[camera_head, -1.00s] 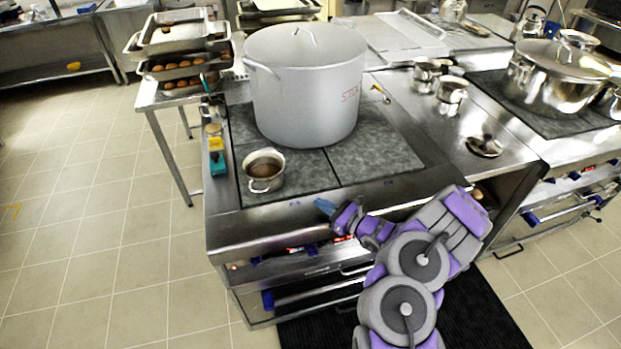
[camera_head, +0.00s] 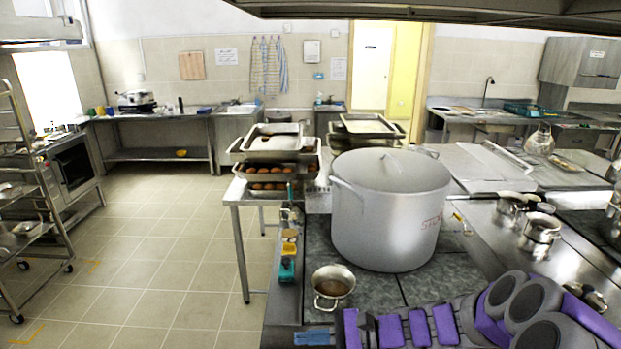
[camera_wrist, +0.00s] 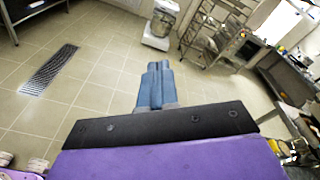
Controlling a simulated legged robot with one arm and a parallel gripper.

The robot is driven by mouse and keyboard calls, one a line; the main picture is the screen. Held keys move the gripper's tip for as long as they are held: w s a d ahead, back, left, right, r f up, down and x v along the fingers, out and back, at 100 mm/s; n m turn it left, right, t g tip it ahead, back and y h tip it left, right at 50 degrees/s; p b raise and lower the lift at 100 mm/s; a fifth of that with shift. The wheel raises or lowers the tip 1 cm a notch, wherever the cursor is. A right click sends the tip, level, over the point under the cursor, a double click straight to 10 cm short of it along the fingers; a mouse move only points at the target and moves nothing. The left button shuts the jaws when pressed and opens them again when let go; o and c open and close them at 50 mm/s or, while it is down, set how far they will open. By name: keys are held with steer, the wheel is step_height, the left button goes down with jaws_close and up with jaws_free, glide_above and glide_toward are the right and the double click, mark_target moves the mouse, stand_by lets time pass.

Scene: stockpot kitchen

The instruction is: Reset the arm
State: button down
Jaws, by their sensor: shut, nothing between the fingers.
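My gripper (camera_head: 313,337) is at the lower middle of the head view, pointing left past the front left corner of the stove. Its blue fingers are shut with nothing between them. In the wrist view the closed gripper (camera_wrist: 156,86) points out over tiled floor and touches nothing. My purple and grey arm is folded along the bottom right of the head view, in front of the stove top.
A large lidded stockpot (camera_head: 388,215) stands on the stove, with a small pot (camera_head: 333,287) at its front left. Stacked trays of brown food (camera_head: 273,165) are behind. A wheeled rack (camera_head: 38,190) stands at far left. The floor (camera_head: 160,250) between is clear.

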steer(key=s+r+n+g+h, duration=0.2)
steer(key=s+n+g+h, duration=0.45)
steer(key=s, duration=1.05)
steer(key=s+d+n+t+h, duration=0.4)
steer(key=s+d+h, duration=0.6)
steer(key=d, duration=0.4)
steer(key=shift+s+d+n, duration=0.2)
steer(key=shift+s+n, duration=0.45)
steer(key=shift+s, duration=0.15)
steer(key=shift+d+t, duration=0.1)
steer(key=shift+t, duration=0.15)
